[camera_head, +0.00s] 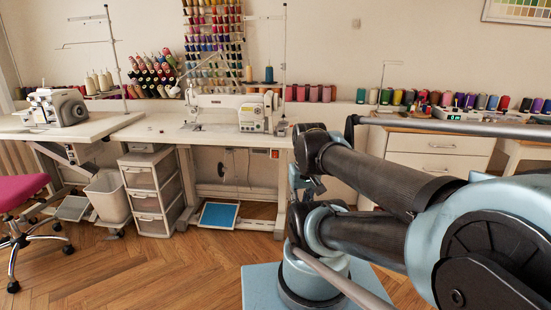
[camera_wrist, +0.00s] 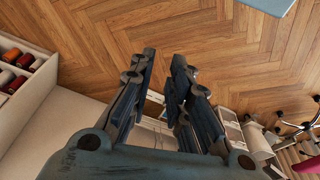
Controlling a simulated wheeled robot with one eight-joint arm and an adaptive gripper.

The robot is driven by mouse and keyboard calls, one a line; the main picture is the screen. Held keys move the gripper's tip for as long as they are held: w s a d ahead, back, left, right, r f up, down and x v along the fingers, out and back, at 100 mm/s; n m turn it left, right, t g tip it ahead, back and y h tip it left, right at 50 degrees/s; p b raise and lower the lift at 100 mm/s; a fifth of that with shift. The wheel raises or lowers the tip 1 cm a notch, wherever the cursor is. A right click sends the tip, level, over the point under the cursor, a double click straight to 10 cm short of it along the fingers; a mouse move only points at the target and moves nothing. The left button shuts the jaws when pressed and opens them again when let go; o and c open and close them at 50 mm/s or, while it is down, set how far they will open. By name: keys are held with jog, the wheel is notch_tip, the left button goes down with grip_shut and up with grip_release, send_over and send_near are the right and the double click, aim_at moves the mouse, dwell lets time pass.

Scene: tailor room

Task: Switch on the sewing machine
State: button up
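A white sewing machine (camera_head: 238,110) stands on a white table (camera_head: 165,128) in the middle of the head view. A small box with a red spot (camera_head: 274,153), which looks like a switch, hangs under the table's front edge, right of the machine. My gripper (camera_wrist: 164,55) is open and empty in the wrist view, with its two fingers apart over the wood floor. In the head view my arm reaches in from the right, and its links hide most of the gripper. The gripper does not touch the machine or the switch box.
A second machine (camera_head: 57,107) stands on the left table. A drawer unit (camera_head: 150,192), a white bin (camera_head: 107,195) and a blue-topped pedal (camera_head: 219,215) are below. A pink chair (camera_head: 22,190) is at left. The floor (camera_head: 150,265) in front is clear.

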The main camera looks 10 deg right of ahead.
jog(key=shift+w+a+r, duration=0.1)
jog(key=shift+w+r, duration=0.15)
grip_shut()
jog(key=w+r+n+t+y, duration=0.1)
jog(key=w+r+n, duration=0.25)
jog(key=w, duration=0.75)
jog(key=w+r+n+t+y, duration=0.15)
jog(key=w+n, duration=0.25)
jog(key=w, duration=0.7)
jog(key=w+d+f+n+t, duration=0.1)
jog(key=w+f+n, duration=0.1)
jog(key=w, duration=0.8)
jog(key=w+d+f+n+t, duration=0.1)
jog(key=w+d+f+n, duration=0.1)
jog(key=w, duration=0.9)
jog(key=shift+w+d+f+n+y, duration=0.15)
jog(key=shift+w+f+n+y, duration=0.25)
jog(key=shift+n, duration=0.45)
jog(key=shift+f+t, duration=0.15)
jog(key=shift+t, duration=0.1)
send_near(275, 155)
jog(key=shift+s+f+x, duration=0.15)
jog(key=shift+x, duration=0.85)
jog(key=shift+s+f+x, duration=0.1)
jog(key=shift+s+x, duration=0.05)
jog(key=shift+x, duration=0.9)
jog(key=shift+s+f+x, duration=0.15)
jog(key=shift+x, duration=0.85)
